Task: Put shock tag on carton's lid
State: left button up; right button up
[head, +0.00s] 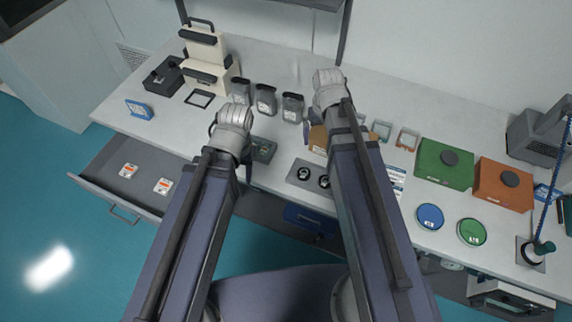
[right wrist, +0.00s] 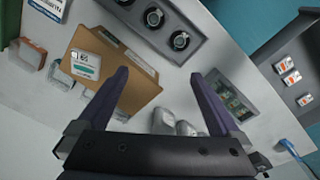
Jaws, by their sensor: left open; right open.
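A brown carton (head: 318,139) stands on the bench, partly hidden by my right arm. In the right wrist view the carton (right wrist: 113,83) shows a flat brown top with a white and green label (right wrist: 86,64). White and orange tags, which look like the shock tags, lie in the open drawer: one (head: 129,170) on the left, another (head: 163,186) to its right. The right wrist view shows three such tags (right wrist: 291,77). My right gripper (right wrist: 160,76) is open and empty above the carton's edge. My left gripper (head: 230,143) is open, largely hidden by its wrist.
The open drawer (head: 95,187) juts from the bench front at left. Grey-lidded jars (head: 265,100) stand behind. A grey plate with round holders (head: 302,174) lies in front of the carton. Green (head: 444,164) and orange (head: 503,184) boxes stand at right. The left bench top has free room.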

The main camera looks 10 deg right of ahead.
jog(key=s+a+n, duration=0.3)
jog(key=s+a, duration=0.7)
jog(key=a, duration=0.3)
jog(key=shift+g+h, duration=0.3)
jog(key=shift+h, duration=0.1)
